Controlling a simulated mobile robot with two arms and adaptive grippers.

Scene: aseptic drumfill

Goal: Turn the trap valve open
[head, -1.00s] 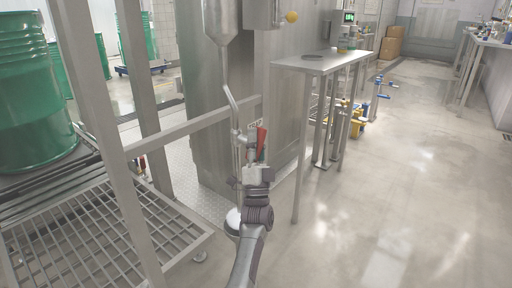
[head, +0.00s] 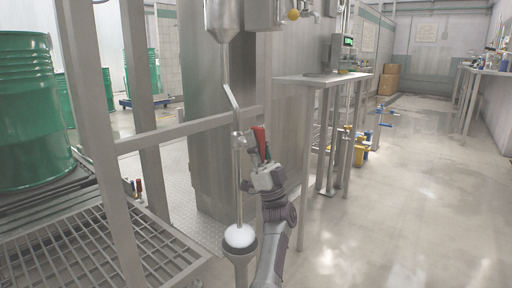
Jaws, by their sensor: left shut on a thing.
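The trap valve sits on a thin steel drain pipe (head: 238,185) below a steel vessel with a cone bottom (head: 222,20). Its red handle (head: 260,142) stands to the right of the pipe, leaning with its upper end to the left. My left gripper (head: 264,176) reaches up from the bottom of the picture and is shut on the lower end of the red handle. The fingers hide that end and part of the valve. My right gripper is not in view.
A steel rail (head: 190,130) runs behind the pipe. A steel side table (head: 322,79) stands to the right. Green drums (head: 32,110) and a grated platform (head: 85,250) lie left. The floor at right is clear.

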